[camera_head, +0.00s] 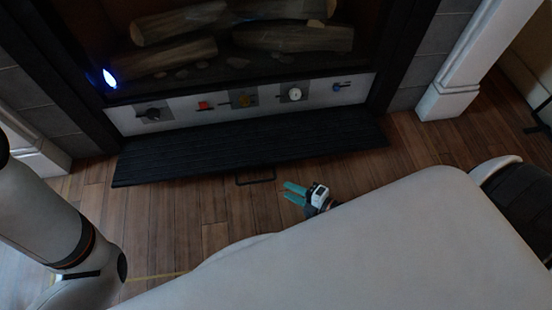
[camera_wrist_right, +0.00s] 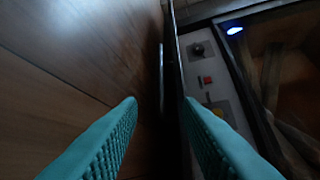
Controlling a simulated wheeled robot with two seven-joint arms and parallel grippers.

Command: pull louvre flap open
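The louvre flap (camera_head: 245,148) is a dark ribbed panel below the fireplace window. It stands out from the fireplace front, with the control strip (camera_head: 240,100) exposed above it. A thin dark handle (camera_head: 256,178) hangs at its front edge. My right gripper (camera_head: 290,192) has teal fingers, spread apart, just right of and in front of the handle. In the right wrist view, the open fingers (camera_wrist_right: 160,101) frame the flap seen nearly edge-on (camera_wrist_right: 176,55), and the handle (camera_wrist_right: 161,75) lies between their lines. No contact is visible. My left gripper is out of view.
The control strip carries a red switch (camera_head: 204,105), a white dial (camera_head: 295,95) and other knobs. Logs (camera_head: 180,55) lie behind the window, with a blue-white light (camera_head: 109,77) at left. The wooden floor (camera_head: 200,215) in front is clear. A white pillar (camera_head: 480,60) stands at right.

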